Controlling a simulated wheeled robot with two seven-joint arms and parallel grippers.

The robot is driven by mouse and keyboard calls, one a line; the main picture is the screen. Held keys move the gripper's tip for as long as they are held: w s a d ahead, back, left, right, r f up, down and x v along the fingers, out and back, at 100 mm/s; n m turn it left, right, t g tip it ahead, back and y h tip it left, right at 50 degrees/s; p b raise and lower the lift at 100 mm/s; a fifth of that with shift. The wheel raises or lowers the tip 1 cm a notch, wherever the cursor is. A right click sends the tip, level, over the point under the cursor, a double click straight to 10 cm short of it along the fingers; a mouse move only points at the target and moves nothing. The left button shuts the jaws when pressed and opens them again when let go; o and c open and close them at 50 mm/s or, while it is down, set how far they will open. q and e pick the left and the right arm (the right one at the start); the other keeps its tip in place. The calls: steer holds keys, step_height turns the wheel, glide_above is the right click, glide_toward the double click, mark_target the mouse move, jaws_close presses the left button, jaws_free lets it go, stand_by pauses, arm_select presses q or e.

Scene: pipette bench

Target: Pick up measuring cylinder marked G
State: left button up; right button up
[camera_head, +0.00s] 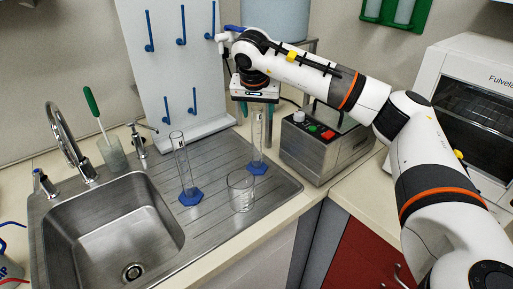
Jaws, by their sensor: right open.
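One measuring cylinder (183,165) with a blue base stands on the steel drainboard and its mark looks like H. A second clear measuring cylinder (257,146) with a blue base stands upright further back and right; its mark is too small to read. My right gripper (257,115) is open, pointing down at the top of this second cylinder. I cannot tell whether the fingers are around it or touch it. My left gripper is not in view.
A glass beaker (241,191) stands in front of the second cylinder. The sink (115,235) is at the left, and a white peg board (178,65) stands behind. A grey device (322,145) with coloured buttons is close on the right.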

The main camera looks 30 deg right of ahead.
mark_target(257, 122)
steer(key=x, duration=0.2)
steer(key=p+x, duration=0.1)
steer(key=x, duration=0.2)
steer(key=shift+w+f+p, duration=0.25)
steer(key=shift+w+p, duration=0.1)
steer(key=shift+p, duration=0.05)
steer(key=shift+f, duration=0.25)
jaws_close()
